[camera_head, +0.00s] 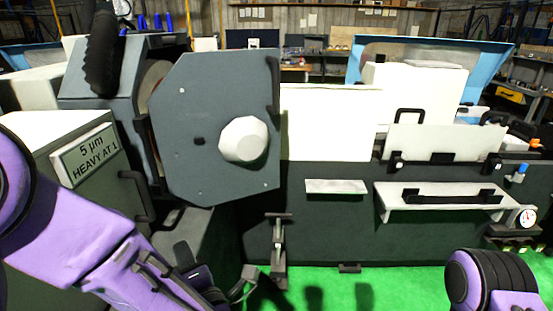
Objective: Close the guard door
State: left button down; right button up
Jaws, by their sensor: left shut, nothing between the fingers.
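The guard door appears to be the flat grey panel (185,150) with cut corners and a pale knob-like boss (243,139). It stands in front of the grey wheel housing (100,85). A gap along its left side shows the brownish rim of a wheel (152,85), so the panel looks swung away from the housing. A dark upright handle (273,86) is at its upper right edge. My left gripper (246,283) is shut and empty, low in front of the machine and below the panel, apart from it. My right gripper is out of view; only part of my right arm shows at bottom right.
A grey cabinet with a "5 µm" sign (88,156) stands at left. A small lever fixture (278,250) is close to my left gripper. The machine's long front with a pale ledge (440,202) runs right. Green floor (390,285) is open below.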

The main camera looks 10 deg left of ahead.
aim_at(215, 116)
jog(key=z, duration=0.7)
jog(key=i, duration=1.25)
jog(key=u, duration=0.4)
